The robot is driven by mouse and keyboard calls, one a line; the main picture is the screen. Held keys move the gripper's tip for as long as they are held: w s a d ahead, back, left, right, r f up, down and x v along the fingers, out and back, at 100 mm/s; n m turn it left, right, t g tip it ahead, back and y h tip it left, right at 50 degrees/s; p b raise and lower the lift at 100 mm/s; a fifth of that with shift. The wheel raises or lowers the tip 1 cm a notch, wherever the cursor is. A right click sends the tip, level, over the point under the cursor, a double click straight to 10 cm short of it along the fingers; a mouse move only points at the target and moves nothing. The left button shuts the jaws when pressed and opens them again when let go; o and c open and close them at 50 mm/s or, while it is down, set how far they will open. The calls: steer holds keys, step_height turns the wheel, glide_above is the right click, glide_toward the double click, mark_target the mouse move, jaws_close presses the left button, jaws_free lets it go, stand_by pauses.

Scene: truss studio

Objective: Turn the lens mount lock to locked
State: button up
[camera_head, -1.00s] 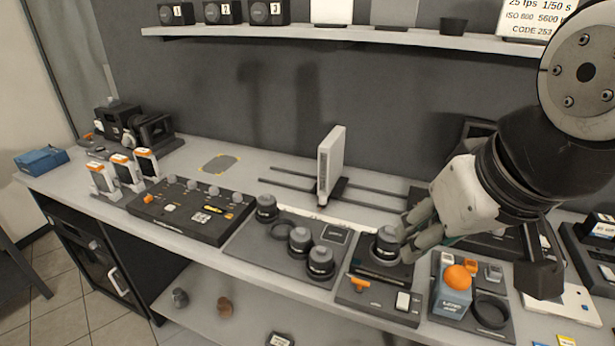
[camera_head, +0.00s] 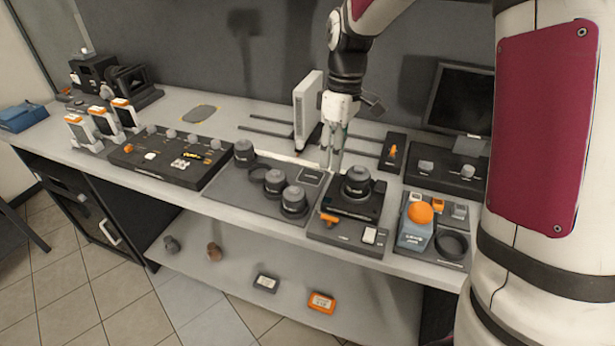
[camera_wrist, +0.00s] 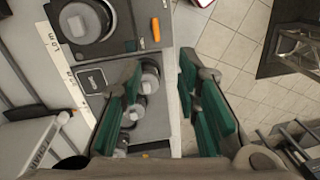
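The lens mount (camera_head: 345,204) is a dark block on the bench with a black lens (camera_head: 357,183) standing upright on it. An orange lever (camera_head: 328,218) sits at the front left of its base plate. The wrist view also shows the round lens (camera_wrist: 84,20) at upper left and the orange lever (camera_wrist: 156,30) right of it. My gripper (camera_head: 336,168) points down above the bench, behind and left of the lens, touching nothing that I can make out. In the wrist view my gripper (camera_wrist: 158,68) is open and empty, its green pads apart. I cannot read any lock marking.
Several loose lenses (camera_head: 293,200) stand on a tray left of the mount. A white upright panel (camera_head: 307,108) stands behind my gripper. A blue-grey box with an orange knob (camera_head: 420,214) is at right. A monitor (camera_head: 462,98) stands at the back right.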

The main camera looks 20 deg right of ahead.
steer(key=n+g, duration=0.1)
glide_toward(329, 221)
steer(key=f, duration=0.2)
steer(key=f+p, duration=0.1)
steer(key=f, duration=0.2)
steer(key=a+f+p, duration=0.1)
steer(key=f, duration=0.2)
steer(key=shift+s+a+f, duration=0.1)
jaws_close()
